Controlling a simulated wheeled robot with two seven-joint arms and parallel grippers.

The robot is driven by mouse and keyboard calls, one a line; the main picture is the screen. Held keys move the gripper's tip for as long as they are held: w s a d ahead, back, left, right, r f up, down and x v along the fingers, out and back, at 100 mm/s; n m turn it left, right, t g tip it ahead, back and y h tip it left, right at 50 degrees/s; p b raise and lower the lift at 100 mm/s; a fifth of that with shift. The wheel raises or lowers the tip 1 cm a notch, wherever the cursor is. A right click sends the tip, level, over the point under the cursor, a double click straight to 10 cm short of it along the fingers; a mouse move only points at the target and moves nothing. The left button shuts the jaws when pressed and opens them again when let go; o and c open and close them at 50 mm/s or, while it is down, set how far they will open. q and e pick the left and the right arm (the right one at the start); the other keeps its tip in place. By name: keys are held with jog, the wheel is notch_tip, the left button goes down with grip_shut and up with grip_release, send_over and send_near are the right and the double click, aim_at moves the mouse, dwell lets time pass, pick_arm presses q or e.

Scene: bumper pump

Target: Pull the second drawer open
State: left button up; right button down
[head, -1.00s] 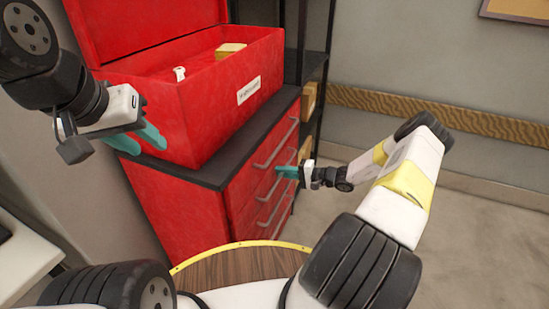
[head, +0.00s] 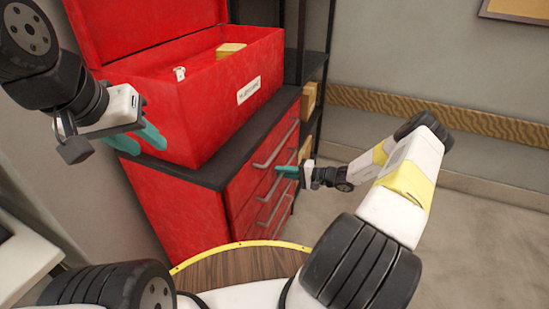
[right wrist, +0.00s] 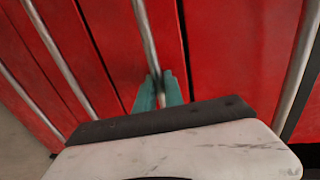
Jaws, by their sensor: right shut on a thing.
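The red cabinet (head: 180,212) has a column of drawers with metal bar handles on its right-facing front. My right gripper (head: 280,169) is at the second handle from the top. In the right wrist view its teal fingers (right wrist: 160,92) are shut on that second drawer handle (right wrist: 147,35), one on each side of the bar. The top handle (right wrist: 299,75) is to the right there, and lower handles (right wrist: 60,60) are to the left. The second drawer looks flush with its neighbours. My left gripper (head: 142,139) is empty, fingers apart, beside the red box on the cabinet.
An open red box (head: 215,105) with a white label and small items inside stands on the cabinet's dark top. A black shelf rack (head: 315,65) with yellow-brown boxes is behind it. The floor (head: 475,235) right of the drawers is clear.

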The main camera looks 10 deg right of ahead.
jog(key=shift+s+d, duration=0.1)
jog(key=f+v, duration=0.2)
jog(key=v, duration=1.1)
jog(key=d+f+v, duration=0.1)
jog(key=f+v, duration=0.2)
jog(key=v, duration=1.1)
jog(key=shift+s+f, duration=0.3)
jog(key=shift+a, duration=0.1)
jog(key=c, duration=1.8)
grip_release()
jog(key=shift+o, duration=0.2)
jog(key=v, duration=0.8)
jog(key=shift+w+a+r, duration=0.1)
jog(key=shift+w, duration=0.05)
